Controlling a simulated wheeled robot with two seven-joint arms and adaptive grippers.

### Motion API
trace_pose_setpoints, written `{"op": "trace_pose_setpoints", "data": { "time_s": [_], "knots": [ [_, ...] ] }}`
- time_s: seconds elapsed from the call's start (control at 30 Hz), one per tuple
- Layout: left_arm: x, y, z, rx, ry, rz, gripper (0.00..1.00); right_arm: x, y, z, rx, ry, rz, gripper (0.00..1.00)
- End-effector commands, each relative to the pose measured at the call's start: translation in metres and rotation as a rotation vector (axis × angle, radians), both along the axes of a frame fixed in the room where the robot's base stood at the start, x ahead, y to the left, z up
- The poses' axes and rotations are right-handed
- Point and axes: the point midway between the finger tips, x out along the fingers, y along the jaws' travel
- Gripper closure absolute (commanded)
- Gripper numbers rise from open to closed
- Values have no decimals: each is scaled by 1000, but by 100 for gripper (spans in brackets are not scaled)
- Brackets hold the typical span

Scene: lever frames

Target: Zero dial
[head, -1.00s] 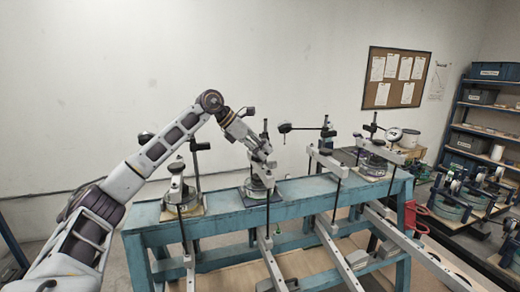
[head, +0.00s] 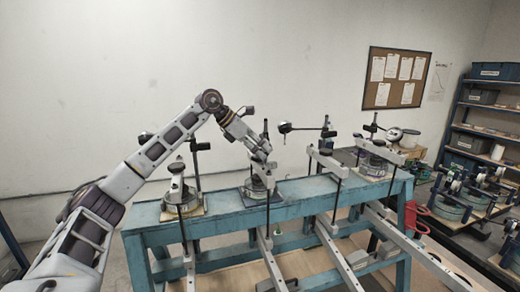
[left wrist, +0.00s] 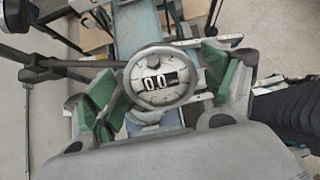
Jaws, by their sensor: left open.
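A round dial gauge (left wrist: 160,78) with a pale face sits in the middle of the left wrist view. Its display seems to read "0.0", though the small digits are hard to make out. My left gripper (left wrist: 165,95) is open, with its green-padded fingers on either side of the dial; I cannot tell whether they touch it. In the head view my left gripper (head: 262,152) points down at the second lever station on the blue bench (head: 290,190), and it hides the dial there. My right gripper is not in view.
Other lever stations stand along the bench, one with a round device (head: 180,192) at the left end and one with a dial (head: 393,134) at the right. Long metal lever bars (head: 340,258) stick out toward me. Shelves (head: 480,120) stand at the right.

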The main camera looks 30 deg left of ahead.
Motion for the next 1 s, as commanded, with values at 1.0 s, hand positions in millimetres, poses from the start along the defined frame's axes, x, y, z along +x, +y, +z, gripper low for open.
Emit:
{"op": "trace_pose_setpoints", "data": {
  "time_s": [1.0],
  "knots": [
    [-60,55,81,-1,-1,1,16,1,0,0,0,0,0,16]
  ]
}}
